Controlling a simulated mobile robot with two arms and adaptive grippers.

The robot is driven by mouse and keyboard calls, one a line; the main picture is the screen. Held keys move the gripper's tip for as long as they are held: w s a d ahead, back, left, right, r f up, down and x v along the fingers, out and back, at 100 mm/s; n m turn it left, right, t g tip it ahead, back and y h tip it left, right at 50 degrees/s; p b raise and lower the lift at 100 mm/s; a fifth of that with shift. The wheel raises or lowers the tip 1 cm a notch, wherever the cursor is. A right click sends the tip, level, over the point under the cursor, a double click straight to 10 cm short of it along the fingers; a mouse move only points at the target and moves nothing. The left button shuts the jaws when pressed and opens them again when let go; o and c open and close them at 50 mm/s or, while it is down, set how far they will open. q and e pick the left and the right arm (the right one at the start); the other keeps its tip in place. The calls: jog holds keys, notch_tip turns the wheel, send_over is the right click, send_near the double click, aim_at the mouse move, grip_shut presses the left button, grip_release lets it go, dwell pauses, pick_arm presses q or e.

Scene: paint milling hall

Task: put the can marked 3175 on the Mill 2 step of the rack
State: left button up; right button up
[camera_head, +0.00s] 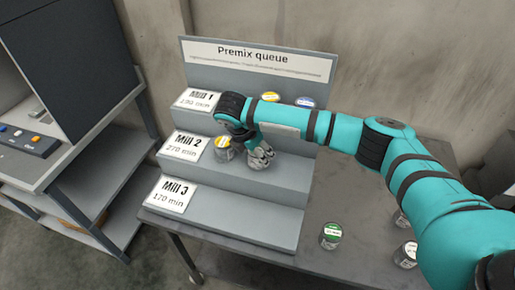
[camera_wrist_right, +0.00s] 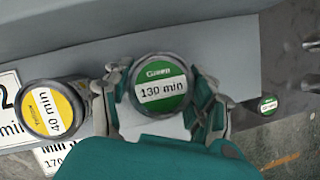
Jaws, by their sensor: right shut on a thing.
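My right gripper (camera_head: 260,157) is at the Mill 2 step (camera_head: 285,175) of the rack, to the right of a yellow-lidded can (camera_head: 223,143). In the right wrist view its fingers (camera_wrist_right: 160,98) are shut around a can with a green lid (camera_wrist_right: 160,72) reading "Green" and "130 min". The yellow-lidded can (camera_wrist_right: 50,108), reading "40 min", stands just left of the fingers there. The gripper hides the held can in the head view. No 3175 mark is legible, and I cannot tell whether the held can touches the step. My left gripper is out of view.
The Mill 1 step above carries a yellow-lidded can (camera_head: 269,96) and a blue-lidded can (camera_head: 305,102). The Mill 3 step (camera_head: 235,215) is bare. Another green-lidded can (camera_head: 330,235) and other cans (camera_head: 405,255) stand on the table (camera_head: 365,250) at right.

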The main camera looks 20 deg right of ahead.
jog(key=shift+f, duration=0.1)
jog(key=o, duration=1.3)
jog(key=b+v, duration=0.2)
jog(key=v, duration=1)
jog(key=shift+o, duration=0.3)
